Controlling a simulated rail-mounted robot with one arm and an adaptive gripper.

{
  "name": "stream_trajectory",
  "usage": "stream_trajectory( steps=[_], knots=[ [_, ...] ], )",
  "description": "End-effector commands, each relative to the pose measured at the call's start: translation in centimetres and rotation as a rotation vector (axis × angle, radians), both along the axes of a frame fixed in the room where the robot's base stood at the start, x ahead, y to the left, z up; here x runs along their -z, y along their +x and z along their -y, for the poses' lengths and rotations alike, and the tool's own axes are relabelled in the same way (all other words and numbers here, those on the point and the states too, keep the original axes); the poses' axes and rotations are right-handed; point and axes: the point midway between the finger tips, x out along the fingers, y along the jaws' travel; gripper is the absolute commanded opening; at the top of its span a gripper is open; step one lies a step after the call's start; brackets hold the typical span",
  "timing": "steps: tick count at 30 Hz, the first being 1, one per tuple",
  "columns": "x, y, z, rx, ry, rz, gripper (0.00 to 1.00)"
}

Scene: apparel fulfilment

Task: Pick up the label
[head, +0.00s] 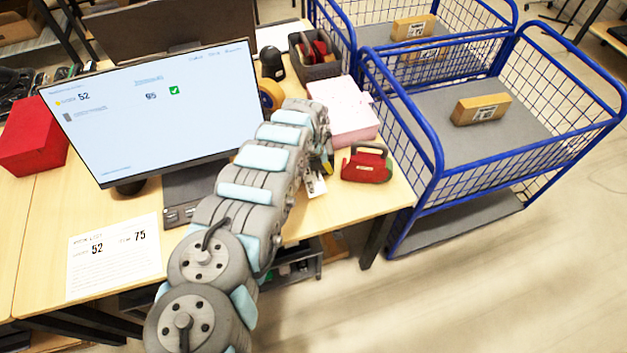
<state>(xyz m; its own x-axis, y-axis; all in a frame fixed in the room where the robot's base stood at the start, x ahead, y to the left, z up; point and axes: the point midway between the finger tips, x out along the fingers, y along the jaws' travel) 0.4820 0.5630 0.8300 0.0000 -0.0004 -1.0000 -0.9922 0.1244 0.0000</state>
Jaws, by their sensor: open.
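A small white label (317,186) with dark print shows near the right edge of the desk, just below the end of my arm. My gripper (326,164) is at the far end of the arm, pointing down close above the label. The arm hides most of the gripper, and I cannot tell whether the fingers touch the label. The gripper is open.
A red tape dispenser (366,164) and a pink box stack (345,110) stand close to the gripper. A monitor (160,110), red box (33,138) and printed sheet (114,257) are left. Blue wire carts (437,160) holding cardboard boxes (481,109) stand right.

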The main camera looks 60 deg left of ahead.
Motion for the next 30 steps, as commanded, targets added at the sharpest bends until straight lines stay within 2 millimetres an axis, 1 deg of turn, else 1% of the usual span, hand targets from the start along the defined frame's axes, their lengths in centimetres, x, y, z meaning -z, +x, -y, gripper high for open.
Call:
stream_trajectory(
  steps=[8,9,11,12,13,25,30],
  knots=[
    [0.12,-0.01,-0.02,0.000,0.000,-0.001,0.96],
    [0.12,-0.01,-0.02,0.000,0.000,0.000,0.85],
    [0.11,0.00,-0.02,0.000,0.000,0.000,0.68],
    [0.12,-0.01,-0.01,0.000,0.000,0.000,0.57],
    [0.12,0.00,-0.01,0.000,0.000,0.000,0.53],
    [0.05,0.00,-0.03,0.000,0.000,0.000,0.52],
    [-0.61,0.05,-0.10,0.000,0.001,0.001,0.52]
  ],
)
